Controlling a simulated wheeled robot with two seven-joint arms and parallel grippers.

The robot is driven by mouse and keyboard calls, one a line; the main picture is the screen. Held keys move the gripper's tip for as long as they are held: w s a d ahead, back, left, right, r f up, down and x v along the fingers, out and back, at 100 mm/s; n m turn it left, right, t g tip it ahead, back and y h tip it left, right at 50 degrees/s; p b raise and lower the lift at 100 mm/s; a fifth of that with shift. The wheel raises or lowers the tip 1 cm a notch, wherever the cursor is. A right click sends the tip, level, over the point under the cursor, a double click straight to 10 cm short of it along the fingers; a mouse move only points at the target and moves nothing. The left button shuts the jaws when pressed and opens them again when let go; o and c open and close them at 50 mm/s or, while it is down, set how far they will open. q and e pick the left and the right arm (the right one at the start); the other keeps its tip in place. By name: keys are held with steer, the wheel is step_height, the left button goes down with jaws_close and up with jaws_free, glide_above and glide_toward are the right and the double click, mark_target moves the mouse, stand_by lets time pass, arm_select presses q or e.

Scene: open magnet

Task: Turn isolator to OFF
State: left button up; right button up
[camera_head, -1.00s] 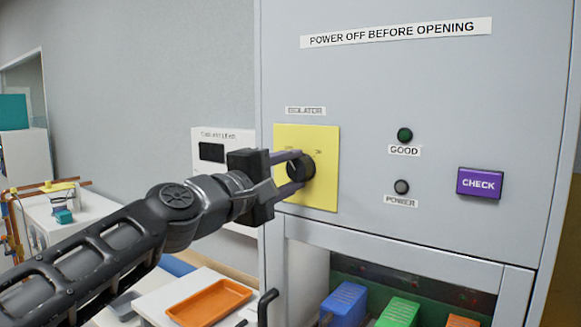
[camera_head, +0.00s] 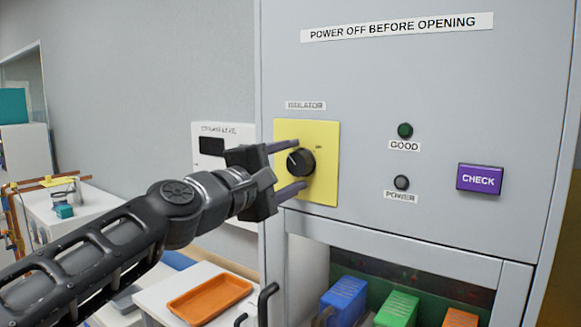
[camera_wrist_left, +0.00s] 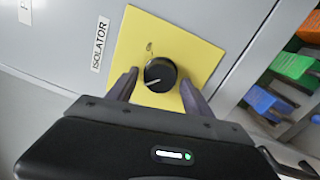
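The isolator knob (camera_head: 301,161) is a round black dial with a light pointer line, on a yellow plate (camera_head: 322,190) under the ISOLATOR label. In the head view its pointer is directed to the upper left. The knob also shows in the left wrist view (camera_wrist_left: 160,75). My left gripper (camera_head: 291,166) is open, with one finger above the knob and one below it, both apart from it. The small print on the plate is partly hidden and too blurred to read fully. My right gripper is not in view.
The grey cabinet front carries a dark green GOOD lamp (camera_head: 405,130), a dark POWER lamp (camera_head: 401,182) and a purple CHECK button (camera_head: 480,179). Below is an open bay with blue (camera_head: 343,300) and green blocks. An orange tray (camera_head: 210,299) lies at lower left.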

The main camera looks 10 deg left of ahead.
arm_select(q)
steer(key=shift+s, duration=0.15)
steer(key=b+v, duration=0.2)
steer(key=v, duration=0.5)
steer(key=shift+s+a+f, duration=0.1)
steer(key=shift+s, duration=0.15)
stand_by(0.4)
